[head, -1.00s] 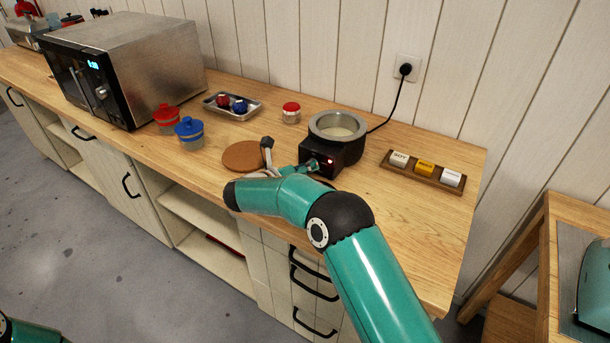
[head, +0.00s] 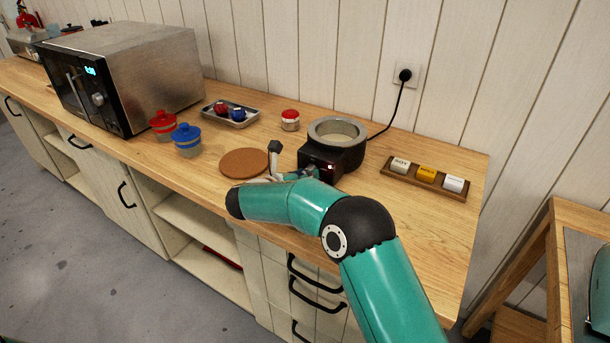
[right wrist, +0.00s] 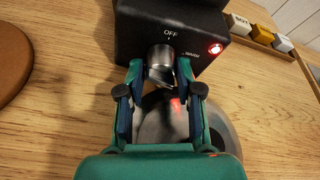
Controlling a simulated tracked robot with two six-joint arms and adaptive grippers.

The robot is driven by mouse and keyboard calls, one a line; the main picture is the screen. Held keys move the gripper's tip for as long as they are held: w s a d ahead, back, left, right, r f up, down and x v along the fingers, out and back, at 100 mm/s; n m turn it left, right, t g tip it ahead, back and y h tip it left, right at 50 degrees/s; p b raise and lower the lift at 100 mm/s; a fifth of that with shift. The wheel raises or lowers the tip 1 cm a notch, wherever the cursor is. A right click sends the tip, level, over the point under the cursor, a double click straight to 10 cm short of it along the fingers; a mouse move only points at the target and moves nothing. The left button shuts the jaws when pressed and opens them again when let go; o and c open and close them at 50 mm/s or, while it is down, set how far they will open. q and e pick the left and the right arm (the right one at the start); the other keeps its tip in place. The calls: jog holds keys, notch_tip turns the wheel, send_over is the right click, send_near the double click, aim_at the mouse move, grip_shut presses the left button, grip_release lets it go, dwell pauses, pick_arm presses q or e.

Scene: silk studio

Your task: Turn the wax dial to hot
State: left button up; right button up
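My right gripper (right wrist: 161,74) is at the dial, one fingertip on each side. The fingers are very close to its sides, but contact is unclear. The dial's pointing direction cannot be read. In the head view my right forearm and gripper partly hide the dial. My left gripper is out of view.
A cork mat (head: 244,163) lies left of the heater. A wooden rack with labelled blocks (head: 424,179) stands right. Red and blue lidded jars (head: 187,141), a metal tray (head: 230,114) and a microwave (head: 130,75) are further left. A black cord runs to the wall socket.

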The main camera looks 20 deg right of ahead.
jog(key=shift+o, duration=1.3)
jog(key=v, duration=1.2)
jog(key=shift+w, duration=0.1)
jog(key=shift+f, duration=0.1)
